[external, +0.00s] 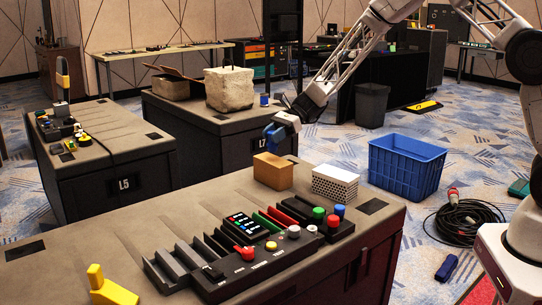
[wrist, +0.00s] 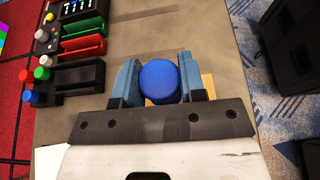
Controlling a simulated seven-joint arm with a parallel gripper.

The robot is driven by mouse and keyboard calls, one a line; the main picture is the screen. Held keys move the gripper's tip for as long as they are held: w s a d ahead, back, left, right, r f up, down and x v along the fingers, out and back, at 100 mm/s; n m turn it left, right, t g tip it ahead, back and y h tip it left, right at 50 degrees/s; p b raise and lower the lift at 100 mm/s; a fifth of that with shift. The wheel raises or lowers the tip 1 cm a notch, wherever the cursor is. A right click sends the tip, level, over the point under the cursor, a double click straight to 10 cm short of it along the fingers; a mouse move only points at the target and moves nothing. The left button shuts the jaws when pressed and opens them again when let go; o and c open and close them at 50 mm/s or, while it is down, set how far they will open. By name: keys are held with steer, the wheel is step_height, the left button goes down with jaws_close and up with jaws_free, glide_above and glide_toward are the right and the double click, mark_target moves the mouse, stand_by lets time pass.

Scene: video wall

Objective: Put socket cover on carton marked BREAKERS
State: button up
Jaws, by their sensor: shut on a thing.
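A round blue cap (wrist: 160,81), which looks like the socket cover, sits between the two fingers of my gripper (wrist: 160,78) in the wrist view. My gripper is shut on it. In the external view my gripper (external: 281,130) is in the air above the far edge of the front bench, over a tan carton (external: 272,173). A tan edge (wrist: 208,84) shows below and beside the right finger in the wrist view. A white carton with dark dots (external: 335,184) stands to the right of the tan one. I cannot read a BREAKERS mark on either.
A panel of switches, coloured slots and knobs (external: 250,250) fills the middle of the bench (external: 130,245). A yellow part (external: 110,288) lies at front left. A blue crate (external: 406,166) and a coiled cable (external: 465,218) are on the floor to the right.

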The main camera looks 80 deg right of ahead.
steer(key=shift+f, duration=1.4)
steer(key=o, duration=0.9)
steer(key=shift+f, duration=0.1)
steer(key=shift+r, duration=0.2)
steer(key=v, duration=1.2)
steer(key=shift+a, duration=0.1)
